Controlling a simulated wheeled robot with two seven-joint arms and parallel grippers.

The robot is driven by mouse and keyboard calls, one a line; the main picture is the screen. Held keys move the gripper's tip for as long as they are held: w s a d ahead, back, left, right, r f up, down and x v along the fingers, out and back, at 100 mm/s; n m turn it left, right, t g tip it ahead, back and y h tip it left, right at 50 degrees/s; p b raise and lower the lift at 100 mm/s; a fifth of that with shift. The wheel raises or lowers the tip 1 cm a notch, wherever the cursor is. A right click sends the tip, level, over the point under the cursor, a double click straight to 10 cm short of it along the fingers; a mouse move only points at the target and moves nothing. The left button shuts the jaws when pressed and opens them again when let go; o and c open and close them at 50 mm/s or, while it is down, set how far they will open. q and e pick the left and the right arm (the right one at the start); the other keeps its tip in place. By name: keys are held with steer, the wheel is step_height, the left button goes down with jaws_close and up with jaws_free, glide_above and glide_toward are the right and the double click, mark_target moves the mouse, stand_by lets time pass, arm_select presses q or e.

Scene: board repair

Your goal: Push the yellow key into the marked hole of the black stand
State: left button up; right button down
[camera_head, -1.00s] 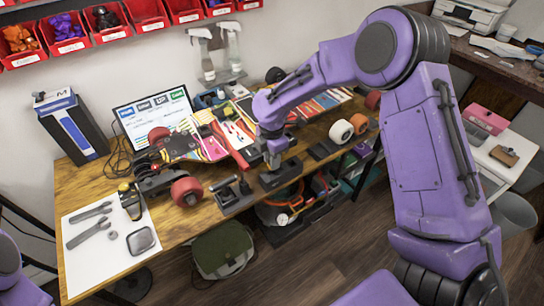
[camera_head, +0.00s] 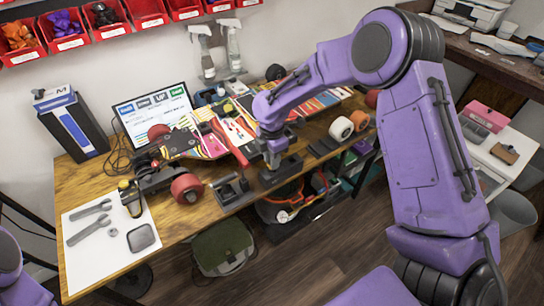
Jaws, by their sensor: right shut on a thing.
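My right gripper (camera_head: 274,158) points down right above the black stand (camera_head: 281,174) at the front edge of the wooden bench. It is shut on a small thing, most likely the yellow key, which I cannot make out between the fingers. The marked hole is hidden by the fingers, so I cannot tell whether the key is in it. My left gripper is out of view; only a part of my left arm shows at the lower left edge.
A second black holder (camera_head: 232,190) stands just left of the stand, beside a red wheel (camera_head: 187,188). A colourful skateboard deck (camera_head: 205,142) lies behind. White and orange wheels (camera_head: 342,128) stand to the right. A white mat (camera_head: 95,255) with wrenches lies at the left.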

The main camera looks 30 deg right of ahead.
steer(key=shift+p, duration=0.4)
stand_by(0.4)
steer(key=shift+f, duration=0.5)
stand_by(0.5)
steer(key=shift+p, duration=0.4)
steer(key=shift+f, duration=0.55)
stand_by(0.9)
steer(key=c, duration=0.9)
jaws_free()
steer(key=shift+o, duration=0.2)
steer(key=shift+s+r, duration=0.1)
steer(key=shift+w+r, duration=0.1)
steer(key=shift+w, duration=0.15)
steer(key=shift+c, duration=0.4)
